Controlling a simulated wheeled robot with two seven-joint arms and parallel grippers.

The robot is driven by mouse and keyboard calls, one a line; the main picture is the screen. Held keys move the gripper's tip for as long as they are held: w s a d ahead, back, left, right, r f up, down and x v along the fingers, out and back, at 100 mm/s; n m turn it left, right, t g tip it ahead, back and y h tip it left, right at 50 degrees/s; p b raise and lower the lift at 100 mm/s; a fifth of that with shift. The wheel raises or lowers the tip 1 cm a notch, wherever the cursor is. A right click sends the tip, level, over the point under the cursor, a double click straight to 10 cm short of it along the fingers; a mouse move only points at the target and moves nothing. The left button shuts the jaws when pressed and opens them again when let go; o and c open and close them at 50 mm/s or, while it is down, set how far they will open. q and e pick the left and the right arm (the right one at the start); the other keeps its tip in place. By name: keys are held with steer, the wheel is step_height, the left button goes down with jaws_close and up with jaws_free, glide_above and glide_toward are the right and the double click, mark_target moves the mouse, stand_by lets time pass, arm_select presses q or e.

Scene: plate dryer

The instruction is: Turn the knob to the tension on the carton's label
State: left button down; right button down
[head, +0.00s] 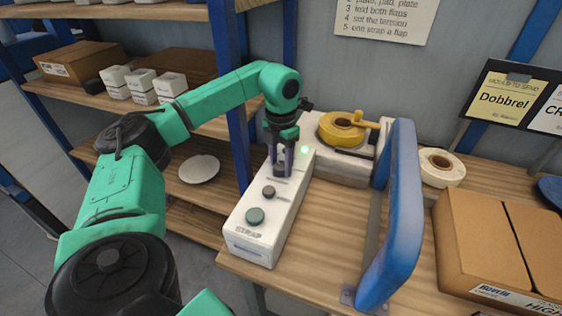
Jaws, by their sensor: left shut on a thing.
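A white strapping control box (244,236) stands at the table's left edge. My left gripper (282,171) points down at the box's far part, shut on what appears to be a knob there, mostly hidden by the fingers. The brown carton (476,228) lies closed at the right. Its white label (505,296) is cut by the frame; "HIGH" shows in part. My right gripper is out of view.
A blue arch (402,215) rises from the table between box and carton. Behind are a yellow reel with a handle (342,130) and a white tape roll (441,165). Signs (503,100) stand back right. Shelves with boxes and a white plate (199,168) are left.

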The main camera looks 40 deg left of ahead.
arm_select(q)
steer(key=shift+r+m, duration=0.1)
steer(key=shift+m, duration=0.2)
steer(key=m+p, duration=0.1)
steer(key=m, duration=0.4)
steer(key=shift+p, duration=0.35)
steer(key=m+p, duration=0.1)
steer(key=m, duration=0.4)
steer(key=shift+m, duration=0.4)
steer(key=m, duration=0.6)
steer(key=shift+w+p, duration=0.1)
steer(key=shift+p, duration=0.2)
steer(key=m, duration=0.6)
steer(key=shift+r, duration=0.1)
steer(key=shift+m, duration=0.3)
steer(key=shift+c, duration=1.5)
jaws_free()
